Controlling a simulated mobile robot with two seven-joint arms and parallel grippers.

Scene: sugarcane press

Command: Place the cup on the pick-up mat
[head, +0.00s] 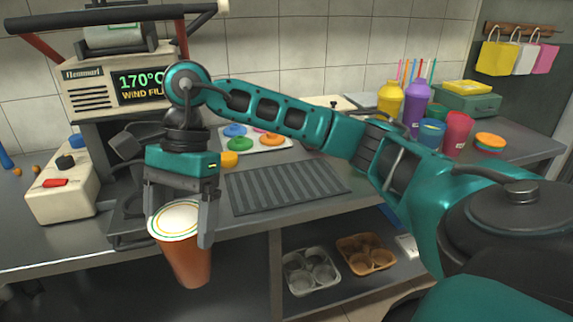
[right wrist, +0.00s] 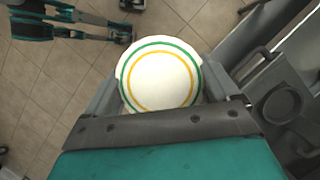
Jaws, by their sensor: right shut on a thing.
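An orange cup (head: 187,262) with a white lid ringed in green and yellow is in my right gripper (head: 178,222). The gripper points down, with one finger on each side of the cup near its lid. The cup hangs upright, slightly tilted in the picture, in front of the counter's front edge. In the right wrist view the round lid (right wrist: 160,75) shows between the fingers and hides the cup's body. A dark grey ribbed mat (head: 285,187) lies bare on the counter, to the right of the cup. My left gripper does not show in the head view.
A machine with a display (head: 142,86) and a box with coloured buttons (head: 62,190) stand at left. Coloured cups and bottles (head: 414,108) stand at right.

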